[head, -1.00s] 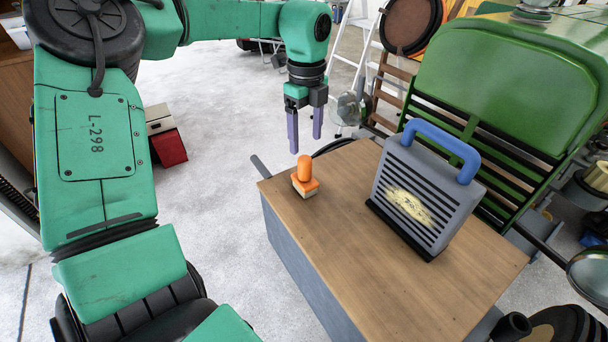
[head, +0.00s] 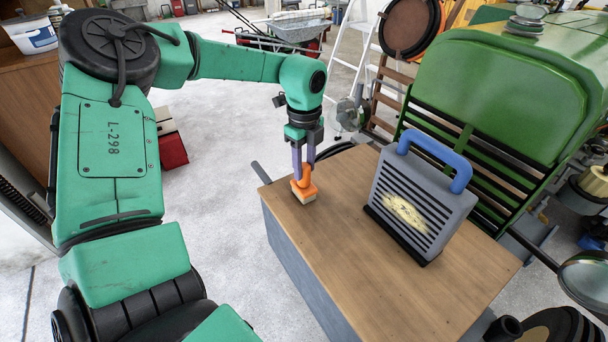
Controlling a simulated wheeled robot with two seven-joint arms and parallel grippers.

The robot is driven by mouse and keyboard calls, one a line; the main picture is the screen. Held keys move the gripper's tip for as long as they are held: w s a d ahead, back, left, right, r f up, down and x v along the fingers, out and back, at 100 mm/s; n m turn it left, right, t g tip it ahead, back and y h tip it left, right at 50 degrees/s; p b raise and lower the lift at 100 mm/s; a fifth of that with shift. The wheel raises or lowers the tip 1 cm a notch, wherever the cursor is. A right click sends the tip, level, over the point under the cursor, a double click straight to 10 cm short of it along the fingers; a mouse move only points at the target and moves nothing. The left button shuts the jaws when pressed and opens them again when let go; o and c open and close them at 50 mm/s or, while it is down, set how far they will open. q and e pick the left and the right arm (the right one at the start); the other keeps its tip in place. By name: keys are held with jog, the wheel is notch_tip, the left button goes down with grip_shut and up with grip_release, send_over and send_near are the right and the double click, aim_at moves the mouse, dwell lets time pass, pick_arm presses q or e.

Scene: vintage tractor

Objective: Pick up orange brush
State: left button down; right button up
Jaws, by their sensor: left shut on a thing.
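The orange brush (head: 304,188) stands at the left corner of the wooden tabletop, its orange handle up and its pale bristles down. My left gripper (head: 303,172) points straight down over it, with its purple fingers shut on the orange handle. The bristles look to be at the tabletop; I cannot tell if there is a small gap. My right gripper does not show.
The wooden-topped box (head: 380,275) carries a grey slatted panel with a blue handle (head: 421,205), standing right of the brush. The green tractor (head: 500,90) is behind at the right. The front of the tabletop is clear. A red box (head: 172,150) lies on the floor at left.

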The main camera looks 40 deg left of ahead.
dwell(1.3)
pick_arm(q)
jog(key=shift+w+r, duration=0.1)
jog(key=shift+r, duration=0.4)
notch_tip(320, 180, up, 19)
jog(key=b, duration=0.1)
jog(key=c, duration=1.3)
grip_release()
grip_shut()
